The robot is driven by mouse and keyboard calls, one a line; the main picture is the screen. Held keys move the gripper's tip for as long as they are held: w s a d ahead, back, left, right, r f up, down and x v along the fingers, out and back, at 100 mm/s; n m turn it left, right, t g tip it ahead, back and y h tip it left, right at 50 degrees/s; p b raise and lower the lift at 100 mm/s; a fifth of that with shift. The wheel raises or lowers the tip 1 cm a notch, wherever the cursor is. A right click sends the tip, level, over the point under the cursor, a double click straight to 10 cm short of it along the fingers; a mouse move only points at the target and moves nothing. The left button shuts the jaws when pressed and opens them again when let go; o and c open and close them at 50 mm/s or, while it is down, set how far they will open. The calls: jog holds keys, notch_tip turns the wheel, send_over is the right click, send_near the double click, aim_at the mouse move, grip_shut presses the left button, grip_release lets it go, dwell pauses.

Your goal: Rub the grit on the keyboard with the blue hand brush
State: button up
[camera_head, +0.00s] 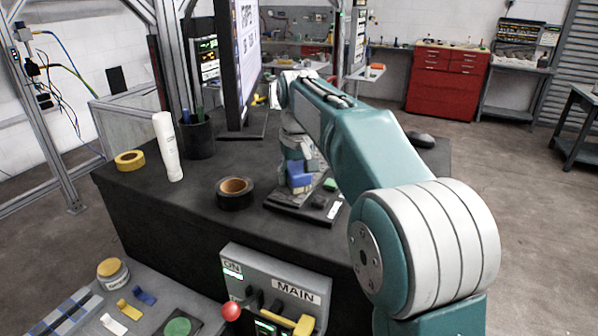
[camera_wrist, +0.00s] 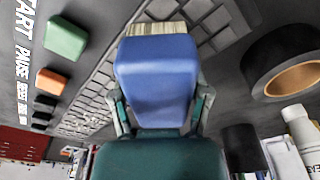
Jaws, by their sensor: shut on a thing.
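The blue hand brush (camera_wrist: 156,82) is in the jaws of my gripper (camera_wrist: 160,108), its pale bristles (camera_wrist: 158,29) pointing at the keyboard (camera_wrist: 207,22). The bristle tips are over or against the keys; I cannot tell whether they touch. In the head view, the brush (camera_head: 299,178) shows below my gripper (camera_head: 300,158), above the workbench. The keyboard is grey and partly hidden behind the brush and my arm. I cannot make out any grit in either view.
A button panel (camera_head: 297,211) lies at the keyboard's near side. A black tape roll (camera_head: 236,198) stands to the left. A white bottle (camera_head: 168,148), a yellow tape roll (camera_head: 130,161) and a pen cup (camera_head: 198,140) are farther left. A monitor (camera_head: 240,65) stands behind.

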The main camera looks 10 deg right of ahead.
aim_at(278, 204)
jog(key=shift+s+a, duration=0.7)
jog(key=shift+s, duration=0.35)
jog(key=shift+s+a, duration=0.75)
jog(key=shift+s, duration=0.35)
jog(key=shift+s+a, duration=0.7)
jog(key=shift+s, duration=0.35)
jog(key=shift+r, duration=3.05)
notch_tip(278, 204, up, 3)
